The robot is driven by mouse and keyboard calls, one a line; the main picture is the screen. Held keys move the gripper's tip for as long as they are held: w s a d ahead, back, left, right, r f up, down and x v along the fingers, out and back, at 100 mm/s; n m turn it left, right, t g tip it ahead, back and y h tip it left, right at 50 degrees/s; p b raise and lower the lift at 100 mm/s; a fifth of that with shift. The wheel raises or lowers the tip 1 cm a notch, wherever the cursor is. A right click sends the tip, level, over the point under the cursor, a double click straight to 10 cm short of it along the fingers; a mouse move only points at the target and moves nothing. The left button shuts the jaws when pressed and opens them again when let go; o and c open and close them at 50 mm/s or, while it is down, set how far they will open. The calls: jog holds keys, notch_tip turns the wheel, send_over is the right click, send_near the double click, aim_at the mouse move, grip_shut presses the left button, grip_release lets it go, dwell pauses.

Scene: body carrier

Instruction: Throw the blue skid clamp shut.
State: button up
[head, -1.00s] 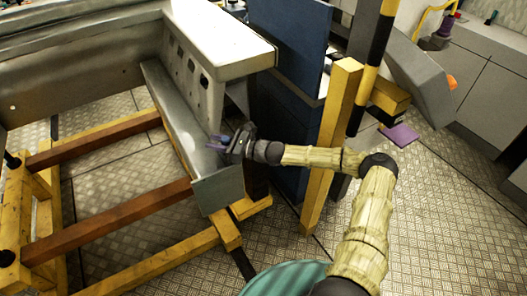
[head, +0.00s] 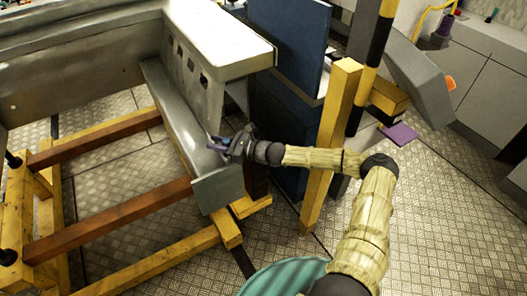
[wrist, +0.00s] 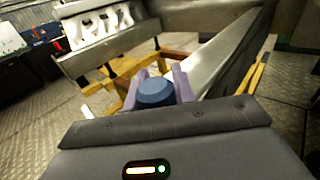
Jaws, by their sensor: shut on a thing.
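The blue skid clamp shows in the wrist view as a rounded blue knob (wrist: 155,93). It sits between the two purple fingers of my gripper (wrist: 157,88), which are shut on it. In the head view my gripper (head: 217,143) is at the grey metal ledge of the body shell, near its right end. The clamp cannot be made out clearly there, and its base and lever are hidden behind the knob and the gripper in the wrist view.
The grey body shell (head: 215,45) rests on a skid of yellow and brown beams (head: 115,136). A yellow post (head: 332,140) stands close to my forearm, with a blue panel (head: 290,45) behind. Patterned floor (head: 440,220) lies open at the right.

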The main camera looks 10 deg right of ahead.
jog(key=shift+s+d+r, duration=0.1)
jog(key=shift+d+r, duration=0.05)
jog(key=shift+d, duration=0.05)
dwell(0.4)
jog(key=shift+a+f, duration=0.1)
jog(key=shift+f, duration=0.15)
jog(key=shift+s+a+f, duration=0.1)
jog(key=shift+a+f, duration=0.05)
jog(key=shift+f, duration=0.35)
jog(key=o, duration=1.7)
jog(key=shift+s+a, duration=0.1)
jog(key=shift+a, duration=0.05)
jog(key=v, duration=1.7)
jog(key=shift+d+r+b, duration=0.25)
jog(key=shift+d+b, duration=0.1)
